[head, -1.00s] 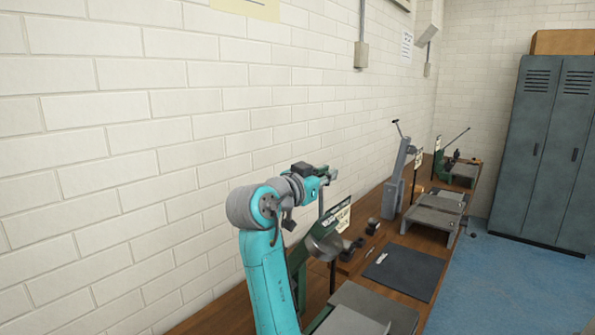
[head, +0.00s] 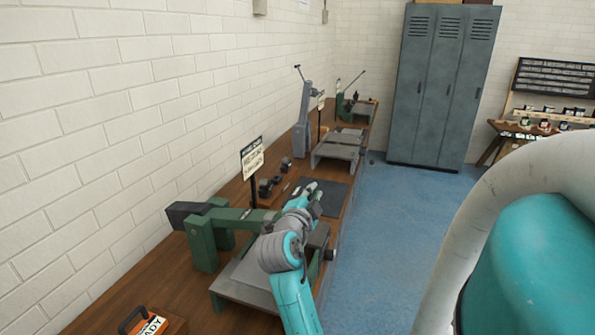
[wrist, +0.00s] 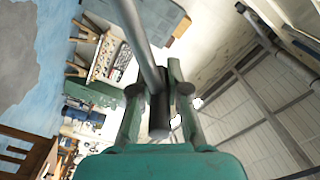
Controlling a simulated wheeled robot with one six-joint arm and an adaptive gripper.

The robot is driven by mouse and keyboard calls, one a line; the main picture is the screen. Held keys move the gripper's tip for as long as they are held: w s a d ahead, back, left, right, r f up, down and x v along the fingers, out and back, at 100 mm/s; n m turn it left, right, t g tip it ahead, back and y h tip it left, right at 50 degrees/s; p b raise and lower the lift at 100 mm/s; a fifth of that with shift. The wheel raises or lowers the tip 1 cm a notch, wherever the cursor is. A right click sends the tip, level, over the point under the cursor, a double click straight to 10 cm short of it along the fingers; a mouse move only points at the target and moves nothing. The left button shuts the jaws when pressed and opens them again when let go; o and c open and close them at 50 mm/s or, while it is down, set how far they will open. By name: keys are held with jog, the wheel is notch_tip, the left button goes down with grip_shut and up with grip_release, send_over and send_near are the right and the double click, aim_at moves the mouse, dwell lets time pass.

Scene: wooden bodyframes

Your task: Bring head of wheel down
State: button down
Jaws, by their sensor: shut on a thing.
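The green machine head (head: 235,213) stands on its green post, with a dark block (head: 185,212) at its left end. Its arm lies close to level, running right above a grey plate (head: 240,290). The wheel is hidden behind my arm in the head view. In the wrist view my gripper (wrist: 158,95) is shut on a grey handle rod (wrist: 143,45) with a dark end, held between both fingers. In the head view my gripper (head: 312,192) is small, above the machine's right side, and the handle cannot be made out there.
A sign (head: 252,158) and small dark parts (head: 268,186) stand behind the machine. A dark mat (head: 325,195) lies beyond it on the wooden bench. Other machines (head: 338,150) stand farther along. Blue floor (head: 390,250) is open right of the bench; lockers (head: 440,85) stand behind.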

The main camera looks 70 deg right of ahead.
notch_tip(320, 180, down, 7)
jog(key=s, duration=0.2)
jog(key=shift+s+f+m, duration=0.15)
jog(key=shift+m, duration=0.25)
jog(key=shift+f, duration=0.15)
jog(key=c, duration=1.2)
grip_release()
jog(key=shift+o, duration=0.2)
jog(key=a, duration=1.2)
jog(key=shift+s, duration=0.2)
